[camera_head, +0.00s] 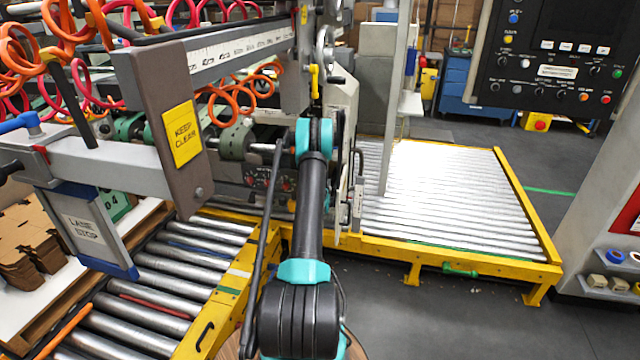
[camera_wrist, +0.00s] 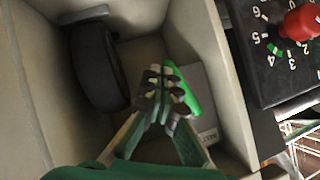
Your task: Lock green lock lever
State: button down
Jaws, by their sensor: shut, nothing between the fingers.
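In the wrist view, a bright green lever (camera_wrist: 184,92) sits inside a pale machine recess, in the middle of the picture. My gripper (camera_wrist: 166,82) reaches into the recess with its dark ridged fingertips together and nothing between them. The lever shows just right of the fingertips, very close to them; I cannot tell whether they touch. A light plate (camera_wrist: 208,122) with small lettering, too small to read, lies behind the lever. In the head view my arm runs toward the machine, and my gripper cannot be made out.
The recess has pale walls (camera_wrist: 215,50) close around my gripper. A black round part (camera_wrist: 97,68) stands at its left. A numbered dial with a red knob (camera_wrist: 300,22) is at upper right. The head view shows a yellow-framed roller table (camera_head: 455,190) and hanging orange coils (camera_head: 222,100).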

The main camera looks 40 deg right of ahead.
jog(key=shift+w+a+f, duration=0.25)
jog(key=shift+w+f, duration=0.05)
jog(key=shift+w, duration=0.05)
dwell(0.5)
dwell(0.3)
jog(key=v, duration=1.2)
jog(key=shift+a+f, duration=0.1)
